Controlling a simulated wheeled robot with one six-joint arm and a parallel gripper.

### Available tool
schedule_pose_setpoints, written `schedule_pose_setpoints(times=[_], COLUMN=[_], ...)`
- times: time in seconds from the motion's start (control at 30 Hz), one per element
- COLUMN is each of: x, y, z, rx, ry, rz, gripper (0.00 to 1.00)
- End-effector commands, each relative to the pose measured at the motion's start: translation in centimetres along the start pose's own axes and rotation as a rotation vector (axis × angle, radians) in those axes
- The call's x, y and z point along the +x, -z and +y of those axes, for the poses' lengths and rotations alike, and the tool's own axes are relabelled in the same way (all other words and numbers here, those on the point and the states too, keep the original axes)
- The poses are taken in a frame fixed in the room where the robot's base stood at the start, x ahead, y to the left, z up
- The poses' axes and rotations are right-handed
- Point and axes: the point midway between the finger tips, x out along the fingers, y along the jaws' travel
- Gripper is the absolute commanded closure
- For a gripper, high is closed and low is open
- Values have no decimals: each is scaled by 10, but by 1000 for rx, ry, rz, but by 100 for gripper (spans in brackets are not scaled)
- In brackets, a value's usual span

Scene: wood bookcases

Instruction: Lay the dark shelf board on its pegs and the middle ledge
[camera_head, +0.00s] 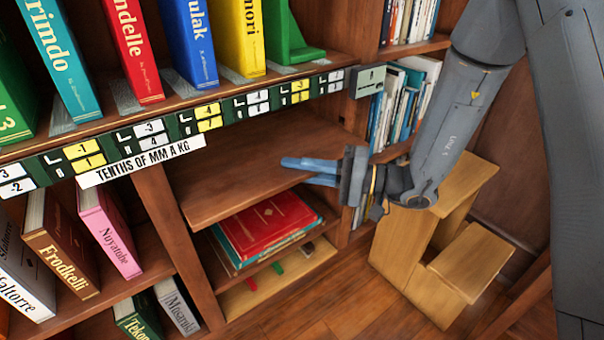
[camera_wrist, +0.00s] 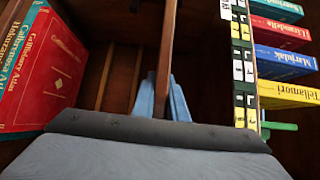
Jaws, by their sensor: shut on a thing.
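The dark shelf board (camera_head: 235,175) is a flat brown plank in the middle bay, under the label rail. Its front left corner overlaps the bay's left upright (camera_head: 165,215). My gripper (camera_head: 310,171) has its blue fingers shut on the board's front edge near the right end. In the wrist view the board (camera_wrist: 168,45) shows edge-on, between the fingers of my gripper (camera_wrist: 162,100). The pegs and the middle ledge cannot be made out, and I cannot tell whether the board rests on anything.
A red book (camera_head: 268,226) lies flat on the shelf below the board. The label rail (camera_head: 205,117) and upright books (camera_head: 190,42) are above. A wooden step stool (camera_head: 440,240) stands on the floor at right, below my arm. More books (camera_head: 108,228) fill the left bay.

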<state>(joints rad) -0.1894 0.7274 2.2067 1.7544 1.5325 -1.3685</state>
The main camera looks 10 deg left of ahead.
Motion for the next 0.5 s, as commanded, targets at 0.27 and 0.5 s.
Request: schedule_pose_setpoints(times=[0.27, 0.5], x=[14, 26], y=[12, 22], z=[-1, -1], rx=[-4, -3], ry=[4, 4], rz=[-1, -2], gripper=[100, 100])
